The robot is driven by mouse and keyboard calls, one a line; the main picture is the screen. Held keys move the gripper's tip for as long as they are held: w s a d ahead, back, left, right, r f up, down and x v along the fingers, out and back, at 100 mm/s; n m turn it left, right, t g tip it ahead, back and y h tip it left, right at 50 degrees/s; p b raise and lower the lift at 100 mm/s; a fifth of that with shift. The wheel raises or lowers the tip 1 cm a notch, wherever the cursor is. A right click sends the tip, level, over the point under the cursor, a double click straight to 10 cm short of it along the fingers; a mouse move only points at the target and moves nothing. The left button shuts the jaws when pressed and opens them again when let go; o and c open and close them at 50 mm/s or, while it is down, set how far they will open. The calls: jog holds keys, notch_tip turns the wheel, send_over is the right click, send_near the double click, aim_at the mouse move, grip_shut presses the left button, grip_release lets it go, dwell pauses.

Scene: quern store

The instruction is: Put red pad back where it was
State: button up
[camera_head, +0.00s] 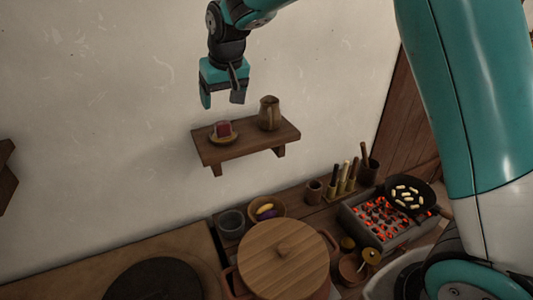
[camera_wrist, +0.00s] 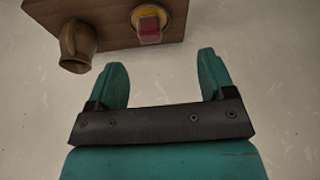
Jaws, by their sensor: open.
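The red pad (camera_head: 223,129) sits on a small yellow-brown dish (camera_head: 223,139) at the left part of the wall shelf (camera_head: 250,151). In the wrist view the red pad (camera_wrist: 149,33) shows on its yellow dish (camera_wrist: 151,13) near the top, beyond the fingertips. My gripper (camera_head: 223,100) hangs above the shelf and is apart from the pad. In the wrist view my gripper (camera_wrist: 162,72) has its two teal fingers spread wide with nothing between them.
A brown jug (camera_head: 269,113) stands on the shelf right of the dish. Below are a wooden-lidded pot (camera_head: 283,260), a bowl (camera_head: 267,208), several upright-handled tools (camera_head: 345,178), and glowing coals (camera_head: 378,216) with a pan (camera_head: 410,194). The wall around my gripper is bare.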

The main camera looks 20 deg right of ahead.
jog(key=s+a+n+g+y, duration=0.1)
jog(key=s+n+g, duration=0.1)
jog(key=s, duration=1.5)
jog(key=s+a+r+n+g+y, duration=0.1)
jog(key=s+n, duration=0.3)
jog(key=s, duration=1.4)
jog(key=shift+a+g+y, duration=0.5)
jog(key=shift+a+y, duration=0.05)
jog(key=shift+y, duration=0.15)
notch_tip(320, 180, down, 5)
jog(key=b, duration=0.4)
jog(key=shift+r+b, duration=0.1)
jog(key=shift+b, duration=0.3)
